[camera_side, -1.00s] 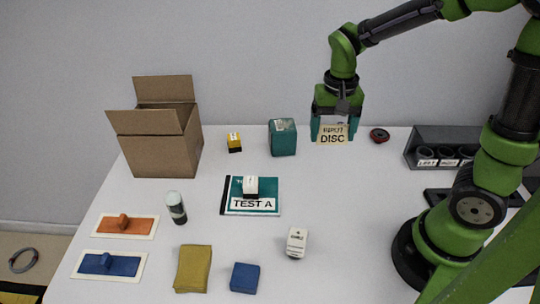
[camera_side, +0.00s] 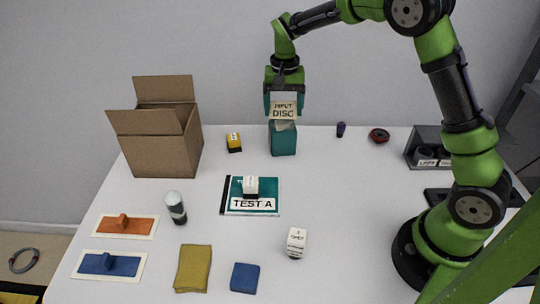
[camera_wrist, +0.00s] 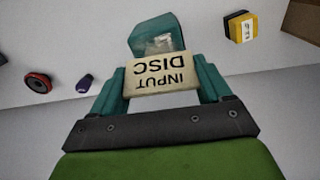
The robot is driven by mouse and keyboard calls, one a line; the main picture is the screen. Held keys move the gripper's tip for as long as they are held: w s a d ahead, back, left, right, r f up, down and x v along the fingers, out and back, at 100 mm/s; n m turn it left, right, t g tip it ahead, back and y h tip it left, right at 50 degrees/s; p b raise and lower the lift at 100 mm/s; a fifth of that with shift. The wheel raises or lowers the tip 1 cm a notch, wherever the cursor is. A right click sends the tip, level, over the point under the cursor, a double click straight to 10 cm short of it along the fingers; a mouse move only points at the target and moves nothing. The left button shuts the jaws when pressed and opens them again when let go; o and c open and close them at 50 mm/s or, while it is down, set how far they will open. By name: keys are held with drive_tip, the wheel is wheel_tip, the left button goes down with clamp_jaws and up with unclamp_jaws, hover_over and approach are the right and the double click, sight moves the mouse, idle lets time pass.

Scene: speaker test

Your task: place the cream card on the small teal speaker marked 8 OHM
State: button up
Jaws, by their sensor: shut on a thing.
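The cream card (camera_side: 284,110), lettered INPUT DISC, is between the teal fingers of my gripper (camera_side: 284,101). The wrist view shows the card (camera_wrist: 161,79) with one finger at each side of my gripper (camera_wrist: 160,85). The small teal speaker (camera_side: 283,141) stands at the back of the table, below the card in the side view. It also shows beyond the card in the wrist view (camera_wrist: 150,32), with a pale patch on it. I cannot read an 8 OHM mark. I cannot tell whether the card touches the speaker.
A yellow block (camera_side: 233,142) and an open cardboard box (camera_side: 160,150) stand left of the speaker. A purple piece (camera_side: 340,129) and a red-black ring (camera_side: 379,135) lie to the right. A TEST A booklet (camera_side: 265,207) bears a white block in front.

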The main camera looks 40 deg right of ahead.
sight(283, 116)
drive_tip(key=shift+f, duration=1.35)
drive_tip(key=shift+f, duration=0.15)
drive_tip(key=o, duration=1)
drive_tip(key=shift+c, duration=0.2)
wheel_tip(283, 116, up, 12)
drive_tip(key=shift+s+r, duration=0.1)
drive_tip(key=s+a+r+n+t+y, duration=0.1)
drive_tip(key=s+a+r+n+t, duration=0.15)
drive_tip(key=s, duration=0.55)
drive_tip(key=s+a+r+n+t+y, duration=0.1)
drive_tip(key=s+a+r+t, duration=0.2)
drive_tip(key=s, duration=0.6)
drive_tip(key=s+a+f+n+t, duration=0.1)
drive_tip(key=s+f, duration=0.1)
drive_tip(key=s, duration=0.4)
drive_tip(key=shift+s+a+f+t, duration=0.15)
drive_tip(key=shift+s+t, duration=0.15)
drive_tip(key=shift+t, duration=0.05)
drive_tip(key=shift+n, duration=0.25)
